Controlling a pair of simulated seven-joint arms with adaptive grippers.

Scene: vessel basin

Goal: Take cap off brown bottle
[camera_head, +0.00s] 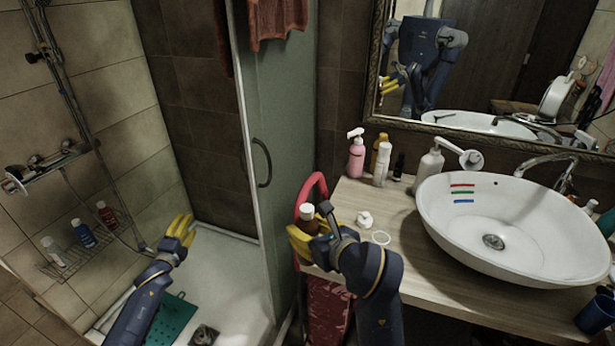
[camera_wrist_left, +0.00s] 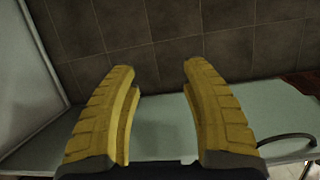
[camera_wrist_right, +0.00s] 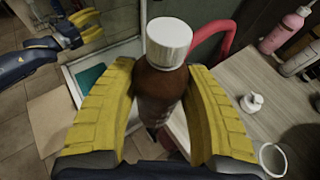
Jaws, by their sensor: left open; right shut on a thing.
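The brown bottle (camera_wrist_right: 158,92) is held between the yellow fingers of my right gripper (camera_wrist_right: 162,110), at the left edge of the counter. Its white cap (camera_wrist_right: 169,40) sits on top, above the fingers. In the head view the bottle (camera_head: 310,225) is partly hidden by my right gripper (camera_head: 310,243), and its cap (camera_head: 307,211) shows pale. My left gripper (camera_head: 181,230) is open and empty, left of the bottle in front of the shower. In the left wrist view the fingers of my left gripper (camera_wrist_left: 158,85) are apart with nothing between them.
On the wooden counter (camera_head: 410,262) stand a pink pump bottle (camera_head: 356,155), a white bottle (camera_head: 382,165) and a white pump bottle (camera_head: 428,168) at the back. A small white item (camera_head: 364,219) and a ring (camera_head: 381,238) lie near my right gripper. The basin (camera_head: 520,240) is at right.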

